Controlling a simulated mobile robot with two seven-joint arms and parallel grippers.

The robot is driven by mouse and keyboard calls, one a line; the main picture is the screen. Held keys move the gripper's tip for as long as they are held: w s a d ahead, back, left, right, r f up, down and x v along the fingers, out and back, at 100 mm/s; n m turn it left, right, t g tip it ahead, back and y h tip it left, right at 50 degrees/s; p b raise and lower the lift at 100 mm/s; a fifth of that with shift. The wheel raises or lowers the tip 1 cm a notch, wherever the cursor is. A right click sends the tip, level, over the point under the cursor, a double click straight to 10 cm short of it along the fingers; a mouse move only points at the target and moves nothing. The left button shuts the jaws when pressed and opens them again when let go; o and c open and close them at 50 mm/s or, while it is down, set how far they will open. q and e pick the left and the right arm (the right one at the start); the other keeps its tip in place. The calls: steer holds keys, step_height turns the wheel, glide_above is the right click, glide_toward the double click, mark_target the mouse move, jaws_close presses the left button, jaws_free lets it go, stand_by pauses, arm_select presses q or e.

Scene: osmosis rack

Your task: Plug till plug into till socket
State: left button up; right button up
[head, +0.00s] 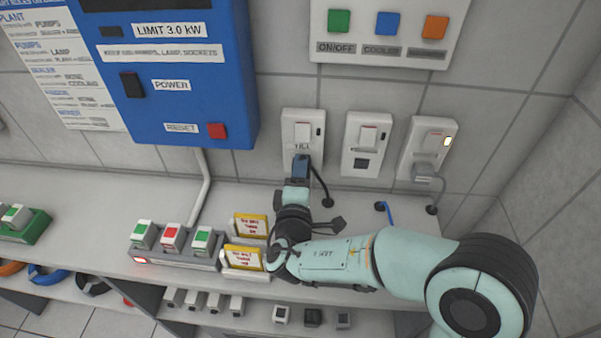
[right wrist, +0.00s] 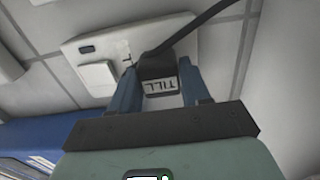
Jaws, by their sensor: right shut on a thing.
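The till socket (head: 302,125), a white wall plate marked TILL with a rocker switch, is the leftmost of three on the tiled wall. It also shows in the right wrist view (right wrist: 98,75). My right gripper (head: 300,162) is at the lower part of this plate, shut on the till plug (right wrist: 158,86). The plug is dark with a white TILL label and sits between the two blue fingers, against or very close to the plate. I cannot tell whether its pins are in. Its dark cable (head: 321,185) runs down to a hole in the counter. My left gripper is out of view.
The middle socket (head: 367,143) is empty; the right one (head: 427,149) holds a grey plug and shows a lit lamp. A blue cable (head: 389,211) comes from the counter. A button strip (head: 175,248) and yellow-framed cards (head: 250,226) stand left of my arm.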

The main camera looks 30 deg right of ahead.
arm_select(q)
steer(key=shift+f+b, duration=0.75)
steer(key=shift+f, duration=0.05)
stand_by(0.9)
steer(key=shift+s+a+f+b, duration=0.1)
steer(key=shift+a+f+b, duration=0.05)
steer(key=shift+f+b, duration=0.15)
arm_select(e)
steer(key=shift+w+d+f, duration=0.1)
steer(key=shift+w+d, duration=0.15)
steer(key=shift+w, duration=0.3)
steer(key=o, duration=1)
steer(key=shift+o, duration=0.2)
steer(key=shift+s+a, duration=0.35)
steer(key=shift+s, duration=0.2)
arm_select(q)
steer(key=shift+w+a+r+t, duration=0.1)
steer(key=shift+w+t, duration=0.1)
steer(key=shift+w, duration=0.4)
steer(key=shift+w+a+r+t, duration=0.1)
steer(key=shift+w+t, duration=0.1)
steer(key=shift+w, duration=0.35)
arm_select(e)
steer(key=v, duration=1.2)
steer(key=shift+s, duration=0.2)
